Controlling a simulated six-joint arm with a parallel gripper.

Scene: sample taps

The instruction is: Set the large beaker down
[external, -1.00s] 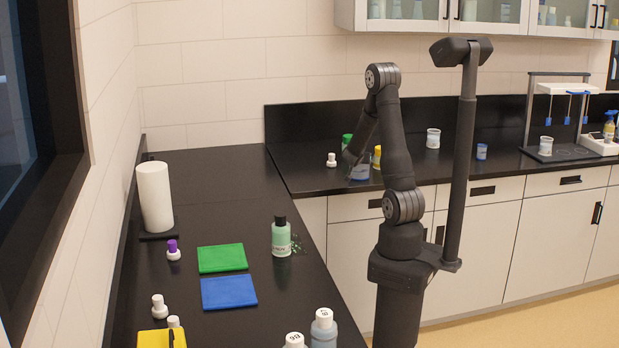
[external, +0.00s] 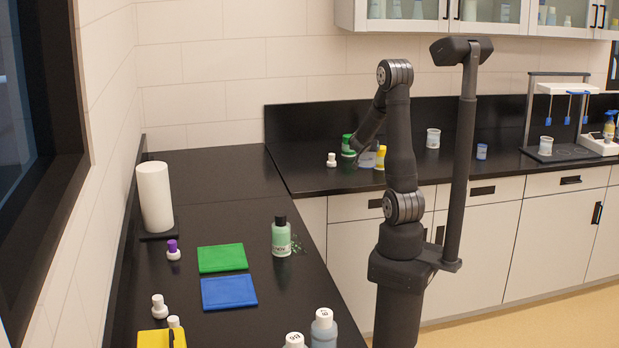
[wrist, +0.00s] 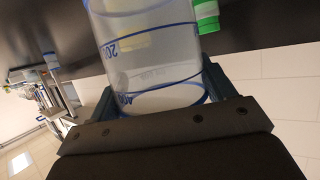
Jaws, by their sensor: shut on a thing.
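The large beaker (wrist: 150,50) is clear with blue markings and fills the upper middle of the wrist view. My gripper (wrist: 157,88) is shut on it, one finger on each side near its blue rim. In the external view the beaker (external: 367,159) is small and partly hidden by my arm, over the back counter. Its base is cut off in the wrist view, and I cannot tell whether it touches the counter.
A green-and-white object (external: 348,150) stands just left of the beaker, and a yellow one (external: 380,158) just right. A small white bottle (external: 331,160) is farther left. A white cup (external: 433,138) stands to the right.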

